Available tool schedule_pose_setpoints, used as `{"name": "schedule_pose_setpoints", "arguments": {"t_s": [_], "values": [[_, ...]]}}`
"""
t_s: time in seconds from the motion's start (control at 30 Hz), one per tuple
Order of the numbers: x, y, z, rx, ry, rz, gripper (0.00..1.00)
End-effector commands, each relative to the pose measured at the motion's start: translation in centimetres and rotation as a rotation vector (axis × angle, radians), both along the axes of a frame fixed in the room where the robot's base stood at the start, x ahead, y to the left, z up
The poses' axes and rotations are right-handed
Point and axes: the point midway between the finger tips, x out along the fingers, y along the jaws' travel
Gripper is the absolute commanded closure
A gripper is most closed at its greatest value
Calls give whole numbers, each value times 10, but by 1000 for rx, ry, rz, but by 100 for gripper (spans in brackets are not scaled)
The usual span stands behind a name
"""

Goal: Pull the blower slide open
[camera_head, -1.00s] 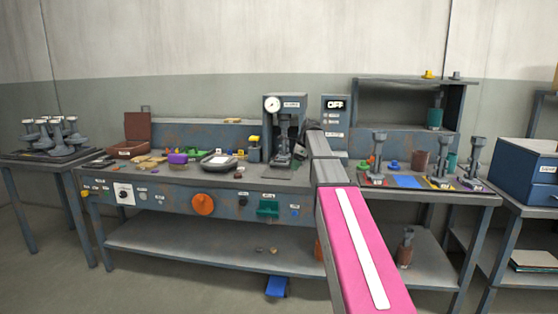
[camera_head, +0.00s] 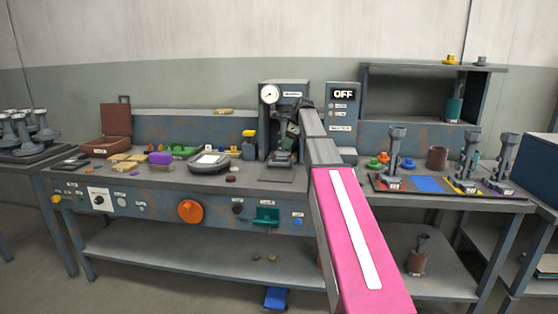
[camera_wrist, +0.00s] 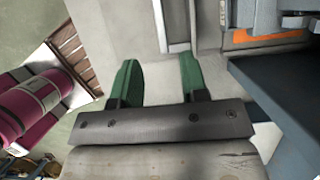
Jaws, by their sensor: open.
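The green slide-like fitting (camera_head: 266,215) sits on the bench's front panel, right of the orange knob. Its label is too small to read, so I cannot tell for sure that it is the blower slide. My gripper (camera_head: 291,131) is in front of the press in the head view, small and partly hidden by my arm, well above the green fitting. In the wrist view my gripper (camera_wrist: 156,80) shows two green fingers spread apart with nothing between them. A pale surface lies beyond them.
The press with a round gauge (camera_head: 270,94) stands behind my gripper. An OFF display box (camera_head: 343,95) is to its right. The orange knob (camera_head: 191,211) juts from the panel. Grey stands (camera_head: 392,158) are on the bench's right. Open floor lies in front.

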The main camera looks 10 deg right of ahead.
Motion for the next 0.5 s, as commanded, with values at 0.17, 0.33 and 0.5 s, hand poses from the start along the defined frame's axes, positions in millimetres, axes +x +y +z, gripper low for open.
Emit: {"name": "schedule_pose_setpoints", "arguments": {"t_s": [0.17, 0.33, 0.5], "values": [[3, 11, -29, 0, 2, 1, 60], [7, 22, -56, -1, 1, 0, 60], [10, 30, -77, -1, 1, 1, 60]]}}
